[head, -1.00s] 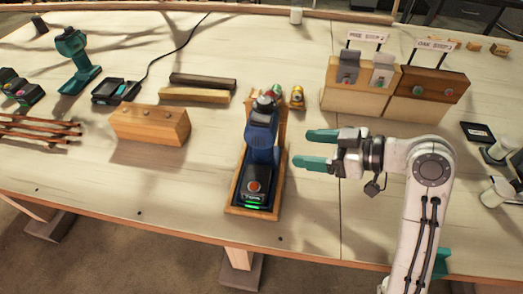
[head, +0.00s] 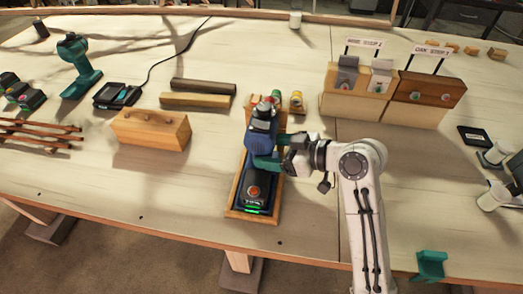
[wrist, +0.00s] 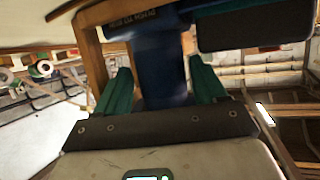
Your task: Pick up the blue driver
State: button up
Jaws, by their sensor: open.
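The blue driver (head: 258,140) stands upright in a wooden cradle (head: 233,200) near the front middle of the table. Its dark base has a green light at the front. My gripper (head: 270,155) reaches in from the right at the driver's handle. In the wrist view, the teal fingers of my gripper (wrist: 161,85) are open, one on each side of the blue handle (wrist: 160,70). A gap shows beside the handle at the left finger; whether the right finger touches it I cannot tell.
A wooden block (head: 150,130) lies left of the cradle, with two bars (head: 195,100) behind it. A teal driver (head: 78,65) stands at the back left. Labelled wooden stands (head: 420,100) are at the right. The table front left of the cradle is clear.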

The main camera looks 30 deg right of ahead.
jog(key=c, duration=1.2)
jog(key=shift+r, duration=0.15)
jog(key=shift+c, duration=0.4)
